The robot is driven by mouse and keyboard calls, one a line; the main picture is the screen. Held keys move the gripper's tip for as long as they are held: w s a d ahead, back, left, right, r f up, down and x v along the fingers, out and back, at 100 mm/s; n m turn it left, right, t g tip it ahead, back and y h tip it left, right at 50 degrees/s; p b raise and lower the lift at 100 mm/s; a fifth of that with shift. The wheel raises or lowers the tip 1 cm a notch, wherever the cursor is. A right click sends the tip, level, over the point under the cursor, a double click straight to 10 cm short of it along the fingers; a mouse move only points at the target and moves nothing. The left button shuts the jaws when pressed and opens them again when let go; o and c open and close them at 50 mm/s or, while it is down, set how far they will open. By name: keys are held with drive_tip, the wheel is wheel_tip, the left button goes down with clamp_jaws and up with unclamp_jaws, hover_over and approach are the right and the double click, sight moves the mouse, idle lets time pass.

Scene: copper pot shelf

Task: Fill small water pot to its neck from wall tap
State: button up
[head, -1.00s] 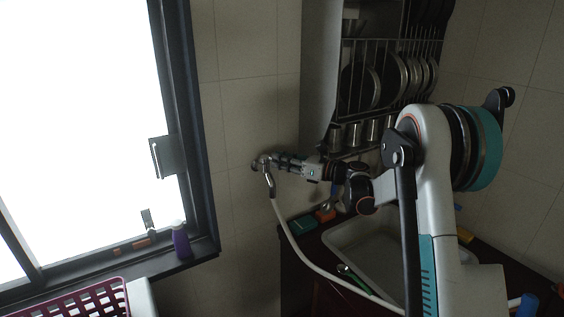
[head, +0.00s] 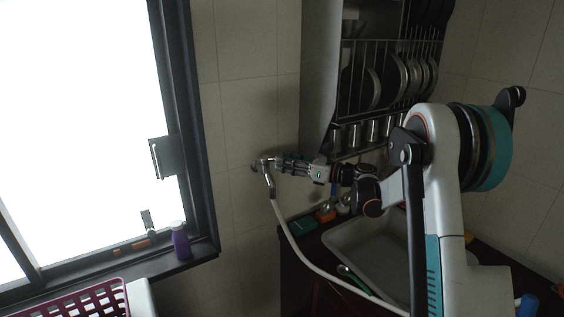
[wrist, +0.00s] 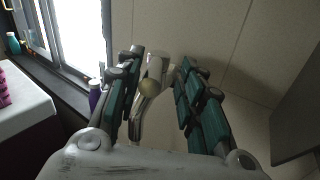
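The wall tap (head: 264,163) sticks out from the tiled wall, with a pale hose (head: 293,246) running down from it towards the sink. In the wrist view the tap (wrist: 151,86) shows its rounded knob end between my fingers. My gripper (head: 281,162) is at the tap, its fingers pointing at the wall. In the wrist view my gripper (wrist: 158,68) has its two teal-padded fingers spread on either side of the tap, with gaps visible. I cannot make out the small water pot for certain in either view.
A sink (head: 372,250) sits in the dark counter below my arm. A steel rack (head: 385,80) with plates and cups hangs behind. A purple bottle (head: 181,241) stands on the window sill, above a pink basket (head: 75,306).

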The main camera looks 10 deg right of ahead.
drive_tip(key=v, duration=1)
drive_tip(key=shift+c, duration=0.2)
